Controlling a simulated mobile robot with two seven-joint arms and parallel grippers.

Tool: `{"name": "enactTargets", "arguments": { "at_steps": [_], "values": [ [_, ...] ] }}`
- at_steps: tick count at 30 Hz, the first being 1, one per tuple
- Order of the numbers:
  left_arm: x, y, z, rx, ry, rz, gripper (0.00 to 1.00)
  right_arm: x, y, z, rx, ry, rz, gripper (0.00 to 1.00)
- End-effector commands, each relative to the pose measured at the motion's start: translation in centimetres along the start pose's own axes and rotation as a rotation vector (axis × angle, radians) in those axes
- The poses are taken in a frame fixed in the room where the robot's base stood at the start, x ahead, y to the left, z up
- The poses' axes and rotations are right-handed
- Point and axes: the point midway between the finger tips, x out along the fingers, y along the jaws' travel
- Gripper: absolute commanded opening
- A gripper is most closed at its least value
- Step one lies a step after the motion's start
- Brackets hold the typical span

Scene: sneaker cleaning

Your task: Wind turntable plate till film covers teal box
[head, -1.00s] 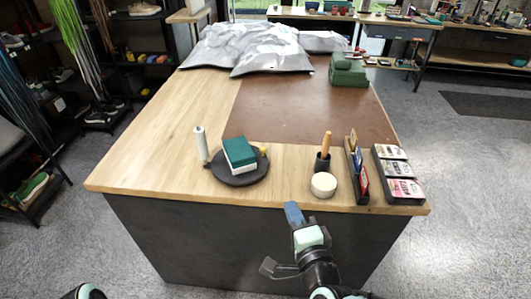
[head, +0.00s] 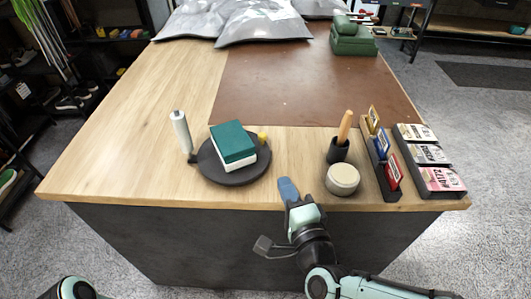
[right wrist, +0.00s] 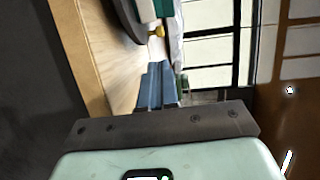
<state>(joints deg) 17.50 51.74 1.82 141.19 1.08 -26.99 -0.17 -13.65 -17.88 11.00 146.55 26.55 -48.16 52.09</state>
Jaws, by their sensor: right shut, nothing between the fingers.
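A teal box (head: 233,141) with a white lower part sits on the round dark turntable plate (head: 223,178) near the table's front edge. A small yellow knob (head: 262,138) stands at the plate's right rim. A white film roll (head: 181,131) stands upright at the plate's left; I cannot tell whether any film reaches the box. My right gripper (head: 288,188) is shut and empty at the table's front edge, right of and nearer than the plate. Its blue fingers (right wrist: 157,85) show in the right wrist view, with the knob (right wrist: 157,31) beyond them. My left gripper is not visible.
Right of the plate are a round cream tub (head: 342,179), a dark holder with a wooden handle (head: 343,129), a card rack (head: 383,165) and a tag tray (head: 430,161). Grey pillow-like bags (head: 250,23) and a green stack (head: 352,38) lie at the back. The brown mat (head: 300,85) is mostly clear.

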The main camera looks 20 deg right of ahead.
Motion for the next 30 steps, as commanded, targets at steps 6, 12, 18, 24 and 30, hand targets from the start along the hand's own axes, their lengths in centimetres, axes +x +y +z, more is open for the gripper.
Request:
{"name": "enactTargets", "arguments": {
  "at_steps": [6, 12, 18, 24, 30],
  "values": [
    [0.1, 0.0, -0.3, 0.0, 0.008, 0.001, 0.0, 1.9, 0.1, 0.0, 0.001, 0.0, 0.001, 0.0],
    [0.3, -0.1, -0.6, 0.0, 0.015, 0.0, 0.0, 6.1, 0.2, 0.0, 0.001, 0.002, 0.002, 0.0],
    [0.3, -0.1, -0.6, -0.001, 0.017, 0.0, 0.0, 10.2, 0.2, 0.0, 0.0, 0.001, 0.002, 0.0],
    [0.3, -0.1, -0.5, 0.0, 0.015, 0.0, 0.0, 13.0, 0.1, 0.0, 0.0, 0.0, 0.001, 0.0],
    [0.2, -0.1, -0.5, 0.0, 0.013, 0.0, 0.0, 14.0, 0.1, -0.1, 0.0, 0.001, -0.001, 0.0]
  ]
}}
